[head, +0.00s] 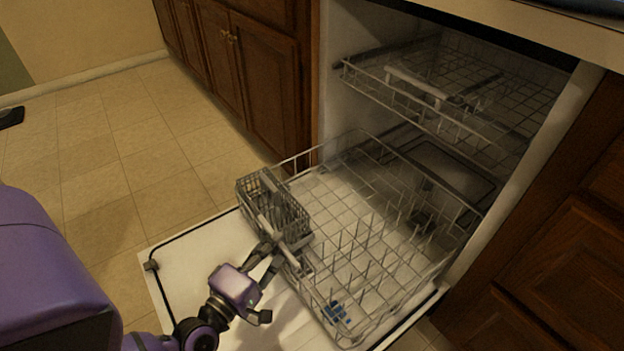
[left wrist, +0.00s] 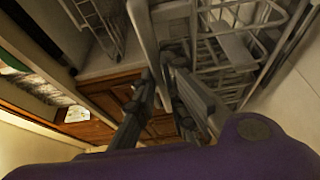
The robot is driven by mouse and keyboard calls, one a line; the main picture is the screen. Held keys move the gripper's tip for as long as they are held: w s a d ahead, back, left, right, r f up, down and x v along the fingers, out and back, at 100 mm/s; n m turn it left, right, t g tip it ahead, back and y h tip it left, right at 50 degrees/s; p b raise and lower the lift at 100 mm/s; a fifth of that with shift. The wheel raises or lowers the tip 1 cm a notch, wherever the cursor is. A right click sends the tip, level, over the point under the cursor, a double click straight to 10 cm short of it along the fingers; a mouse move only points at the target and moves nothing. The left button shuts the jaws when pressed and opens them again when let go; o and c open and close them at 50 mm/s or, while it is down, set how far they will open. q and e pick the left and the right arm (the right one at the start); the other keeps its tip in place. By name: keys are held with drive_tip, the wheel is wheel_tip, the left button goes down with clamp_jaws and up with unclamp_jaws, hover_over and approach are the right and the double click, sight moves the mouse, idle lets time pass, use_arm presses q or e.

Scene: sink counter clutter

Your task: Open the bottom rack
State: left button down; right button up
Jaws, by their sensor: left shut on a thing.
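The bottom rack (head: 372,262) is a grey wire rack in the open dishwasher. Most of it stands out over the lowered white door (head: 195,250), with its back part near the opening. A light grey handle bar (head: 270,230) runs along its front beside the cutlery basket (head: 262,192). My left gripper (head: 279,252) is shut on this handle at the rack's front. In the left wrist view, the handle (left wrist: 143,40) reaches down to between the dark fingers (left wrist: 160,85), which hide the exact contact. My right gripper is not in view.
The upper rack (head: 440,98) sits inside the dishwasher above the bottom rack. A small blue item (head: 336,313) lies at the bottom rack's near corner. Wooden cabinets (head: 235,60) flank the dishwasher.

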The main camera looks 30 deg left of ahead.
use_arm(q)
drive_tip(key=s+a+p, duration=0.1)
drive_tip(key=s+a, duration=0.3)
drive_tip(key=s, duration=0.8)
drive_tip(key=s+a+p, duration=0.1)
drive_tip(key=s+a, duration=0.3)
drive_tip(key=s, duration=0.8)
drive_tip(key=shift+s+a+p, duration=0.15)
drive_tip(key=shift+a+p, duration=0.15)
drive_tip(key=shift+p, duration=0.1)
drive_tip(key=c, duration=2.1)
unclamp_jaws()
drive_tip(key=shift+s+a, duration=0.1)
